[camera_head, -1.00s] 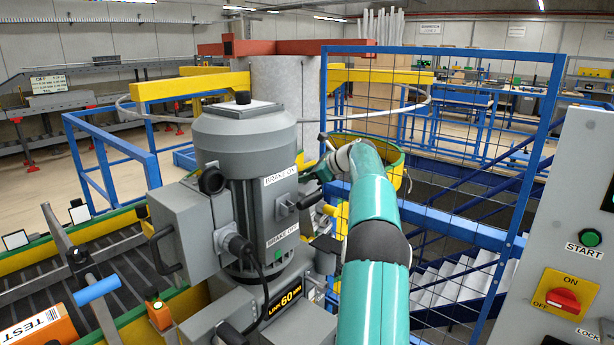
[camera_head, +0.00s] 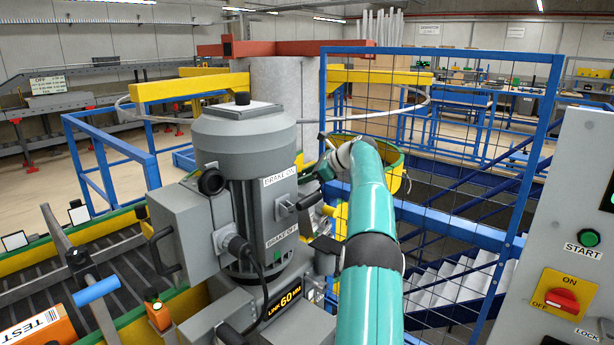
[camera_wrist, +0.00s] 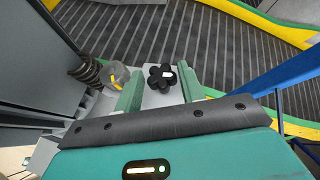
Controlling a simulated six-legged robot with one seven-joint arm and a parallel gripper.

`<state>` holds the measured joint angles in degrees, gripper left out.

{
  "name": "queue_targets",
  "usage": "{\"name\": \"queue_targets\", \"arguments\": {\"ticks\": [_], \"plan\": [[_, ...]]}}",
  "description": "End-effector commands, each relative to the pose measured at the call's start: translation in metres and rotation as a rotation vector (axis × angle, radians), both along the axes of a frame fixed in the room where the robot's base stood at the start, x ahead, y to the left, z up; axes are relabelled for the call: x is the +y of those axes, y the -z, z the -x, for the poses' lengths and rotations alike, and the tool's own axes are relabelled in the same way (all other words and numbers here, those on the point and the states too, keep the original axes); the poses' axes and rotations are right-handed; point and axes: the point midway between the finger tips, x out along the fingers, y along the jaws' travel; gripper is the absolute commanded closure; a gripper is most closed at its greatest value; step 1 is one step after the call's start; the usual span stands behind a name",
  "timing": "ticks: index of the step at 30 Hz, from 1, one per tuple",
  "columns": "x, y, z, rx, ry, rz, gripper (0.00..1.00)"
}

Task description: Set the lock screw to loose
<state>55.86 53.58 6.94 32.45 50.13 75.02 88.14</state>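A black star-shaped knob (camera_wrist: 161,77) with a white mark, probably the lock screw, shows in the wrist view on a pale plate. My gripper (camera_wrist: 159,90) is open, with one green finger on each side of the knob. The fingertips reach about level with it in the picture; I cannot tell if they touch it. No loose or tight label is readable there. In the head view my gripper (camera_head: 314,174) is beside the right side of the grey motor (camera_head: 243,135), partly hidden, and the knob does not show.
A grey disc (camera_wrist: 117,76) with a yellow mark and a coiled spring (camera_wrist: 86,70) sit left of the knob. The motor has a brake lever (camera_head: 287,207). A blue mesh guard (camera_head: 440,140) stands right of my arm, and a control panel (camera_head: 570,230) at far right.

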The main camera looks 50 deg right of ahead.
Motion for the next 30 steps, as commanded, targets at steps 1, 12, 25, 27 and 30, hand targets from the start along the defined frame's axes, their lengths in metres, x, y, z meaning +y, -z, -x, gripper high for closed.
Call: {"name": "queue_targets", "arguments": {"ticks": [1,12,25,27,30], "plan": [[0.0,0.0,0.0,0.0,0.001,0.0,0.5],[-0.002,-0.002,0.003,-0.001,0.002,0.001,0.5],[-0.018,-0.034,0.053,-0.001,0.002,0.001,0.5],[-0.019,-0.038,0.058,0.0,0.001,0.0,0.5],[-0.02,-0.039,0.061,0.0,0.001,0.0,0.5]]}}
